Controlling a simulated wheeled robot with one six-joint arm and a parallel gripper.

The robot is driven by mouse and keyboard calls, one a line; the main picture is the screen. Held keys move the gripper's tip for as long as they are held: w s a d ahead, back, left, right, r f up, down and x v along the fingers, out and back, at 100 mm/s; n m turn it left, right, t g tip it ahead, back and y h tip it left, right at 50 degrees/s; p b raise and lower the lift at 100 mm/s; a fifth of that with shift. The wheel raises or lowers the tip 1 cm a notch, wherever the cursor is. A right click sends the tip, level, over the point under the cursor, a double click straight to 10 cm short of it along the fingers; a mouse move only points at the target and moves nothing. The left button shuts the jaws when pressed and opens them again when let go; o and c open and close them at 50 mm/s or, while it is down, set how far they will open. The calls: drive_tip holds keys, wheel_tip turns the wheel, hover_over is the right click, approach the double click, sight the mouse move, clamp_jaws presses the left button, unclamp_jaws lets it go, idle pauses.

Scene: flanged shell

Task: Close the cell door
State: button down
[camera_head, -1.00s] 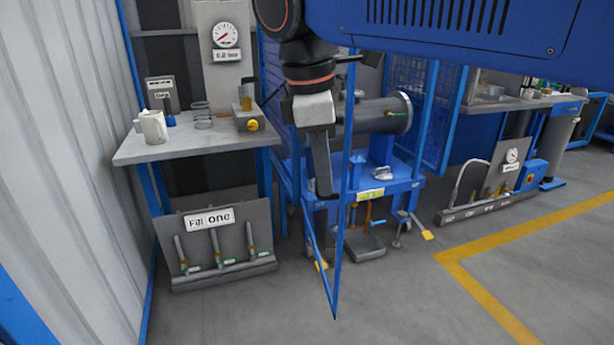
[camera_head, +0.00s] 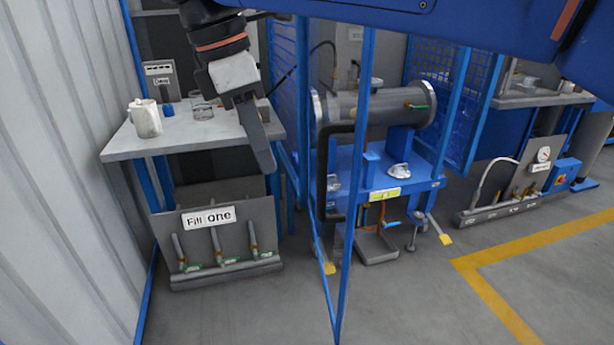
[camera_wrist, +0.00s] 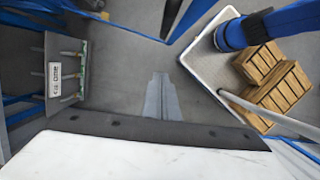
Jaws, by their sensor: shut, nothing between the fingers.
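The cell door is a tall blue frame standing open towards me; its near post (camera_head: 348,230) crosses the middle of the head view. Its lower bar slants back from the near bottom corner. Behind it, the cell holds a grey flanged shell (camera_head: 385,107) on a blue stand (camera_head: 400,183). My gripper (camera_head: 268,165) is shut and empty, pointing down to the left of the door post, in front of the bench. In the head view, a clear gap separates it from the post. In the wrist view my gripper (camera_wrist: 161,98) hangs over bare floor.
A grey bench (camera_head: 180,140) with a white mug (camera_head: 145,118) stands left, above a "Fill one" panel (camera_head: 212,240). A blue mesh panel (camera_head: 437,80) stands right of the shell. Wooden crates (camera_wrist: 275,90) show in the wrist view. The floor at right has yellow lines.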

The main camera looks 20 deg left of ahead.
drive_tip(key=w+d+f, duration=0.3)
drive_tip(key=d+f, duration=0.2)
drive_tip(key=f, duration=0.4)
drive_tip(key=shift+w+d+f, duration=0.15)
drive_tip(key=shift+w+f, duration=0.15)
drive_tip(key=shift+w, duration=0.05)
